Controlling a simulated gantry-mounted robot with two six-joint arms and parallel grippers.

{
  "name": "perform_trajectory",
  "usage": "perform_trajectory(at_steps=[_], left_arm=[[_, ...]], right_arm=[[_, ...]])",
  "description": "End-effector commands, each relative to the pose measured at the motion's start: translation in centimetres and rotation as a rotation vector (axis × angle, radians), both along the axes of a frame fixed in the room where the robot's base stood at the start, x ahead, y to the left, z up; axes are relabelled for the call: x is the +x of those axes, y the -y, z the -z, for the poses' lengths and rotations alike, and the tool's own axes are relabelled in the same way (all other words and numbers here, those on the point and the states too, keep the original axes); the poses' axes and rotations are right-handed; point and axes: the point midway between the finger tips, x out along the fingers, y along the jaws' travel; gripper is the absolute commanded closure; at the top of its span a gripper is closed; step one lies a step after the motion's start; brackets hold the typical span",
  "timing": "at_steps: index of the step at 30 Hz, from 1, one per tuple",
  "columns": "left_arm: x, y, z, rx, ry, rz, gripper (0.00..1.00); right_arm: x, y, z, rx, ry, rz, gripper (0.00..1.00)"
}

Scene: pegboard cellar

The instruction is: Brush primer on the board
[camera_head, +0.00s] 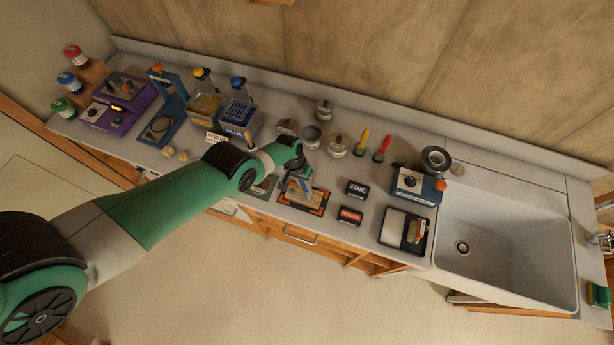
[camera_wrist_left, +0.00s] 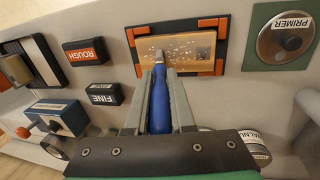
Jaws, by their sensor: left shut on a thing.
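My left gripper (camera_head: 299,180) (camera_wrist_left: 160,72) is shut on a brush with a blue handle (camera_wrist_left: 160,105). The brush's tip (camera_wrist_left: 159,56) points at the board (camera_wrist_left: 192,50) and overlaps its lower left part in the left wrist view; I cannot tell whether it touches. The board is brown with scattered pale specks and lies in a dark frame with orange corners (camera_head: 316,208). A round grey container labelled PRIMER (camera_wrist_left: 288,40) stands on a green mat (camera_wrist_left: 256,63) beside the frame. My right gripper is not in view.
Blocks labelled FINE (camera_head: 357,189) and ROUGH (camera_head: 350,216) lie right of the board. Farther right are a black tray (camera_head: 392,237), a blue box (camera_head: 414,187) and a white sink (camera_head: 505,240). Jars and two screwdriver-like tools (camera_head: 382,148) stand behind. Some bare counter lies between.

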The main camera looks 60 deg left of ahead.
Motion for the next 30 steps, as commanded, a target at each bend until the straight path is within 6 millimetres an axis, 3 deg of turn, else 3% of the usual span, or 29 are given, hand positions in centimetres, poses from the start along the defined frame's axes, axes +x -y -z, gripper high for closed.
perform_trajectory(at_steps=[30], left_arm=[[-2.7,-3.5,0.1,0.000,0.000,-0.002,1.00]], right_arm=[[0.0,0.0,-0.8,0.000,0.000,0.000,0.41]])
